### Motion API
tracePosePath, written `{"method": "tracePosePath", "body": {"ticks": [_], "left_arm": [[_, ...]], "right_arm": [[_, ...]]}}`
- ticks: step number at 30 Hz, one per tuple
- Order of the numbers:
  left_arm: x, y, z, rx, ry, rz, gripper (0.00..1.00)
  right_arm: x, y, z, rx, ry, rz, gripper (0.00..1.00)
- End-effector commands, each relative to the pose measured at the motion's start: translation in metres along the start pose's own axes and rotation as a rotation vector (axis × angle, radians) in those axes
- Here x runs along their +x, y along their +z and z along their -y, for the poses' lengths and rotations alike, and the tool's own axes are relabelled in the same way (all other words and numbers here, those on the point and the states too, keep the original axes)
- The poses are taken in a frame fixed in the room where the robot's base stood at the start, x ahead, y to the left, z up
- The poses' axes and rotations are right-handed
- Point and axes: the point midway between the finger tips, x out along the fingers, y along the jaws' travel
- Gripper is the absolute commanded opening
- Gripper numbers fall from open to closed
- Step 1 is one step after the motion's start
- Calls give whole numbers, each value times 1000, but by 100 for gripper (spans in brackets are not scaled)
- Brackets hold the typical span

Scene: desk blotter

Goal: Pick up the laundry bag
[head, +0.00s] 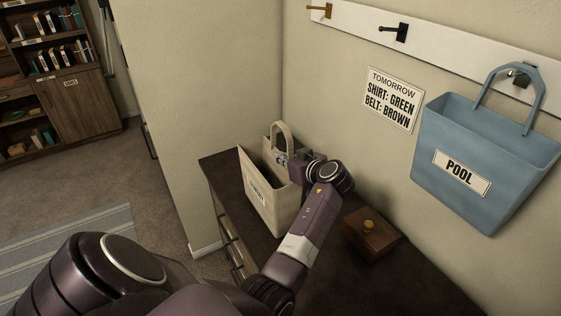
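A cream bag (277,207) with a small label stands upright on the dark top of a dresser. The label's lettering is too small to read surely. Its looped handle (280,124) rises above the open mouth. My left arm reaches from the bottom of the head view to the bag's right side. My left gripper (284,159) is at the bag's mouth, just below the handle. The fingers are small and partly hidden by my wrist and the bag, so I cannot tell whether they are open or touch the handle. My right gripper is out of view.
A wooden box (371,235) with a round knob sits on the dresser top (400,285), right of my forearm. A blue POOL bag (480,140) hangs from a wall rail (440,50). A paper sign (393,99) is on the wall. A bookshelf (60,95) stands far left.

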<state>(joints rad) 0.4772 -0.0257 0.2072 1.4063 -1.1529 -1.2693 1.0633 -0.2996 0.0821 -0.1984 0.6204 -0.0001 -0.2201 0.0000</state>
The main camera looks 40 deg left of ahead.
Motion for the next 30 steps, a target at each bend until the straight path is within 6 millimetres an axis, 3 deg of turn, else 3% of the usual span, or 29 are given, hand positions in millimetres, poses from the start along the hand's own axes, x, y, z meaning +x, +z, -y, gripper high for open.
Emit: {"method": "tracePosePath", "body": {"ticks": [18, 24, 30], "left_arm": [[-56, -136, 4, -7, 3, -4, 0], [-66, -160, 4, -2, 1, -3, 0], [-70, -168, 5, -1, 1, -2, 0]], "right_arm": [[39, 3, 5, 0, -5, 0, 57], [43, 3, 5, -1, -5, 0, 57], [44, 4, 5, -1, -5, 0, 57]]}}
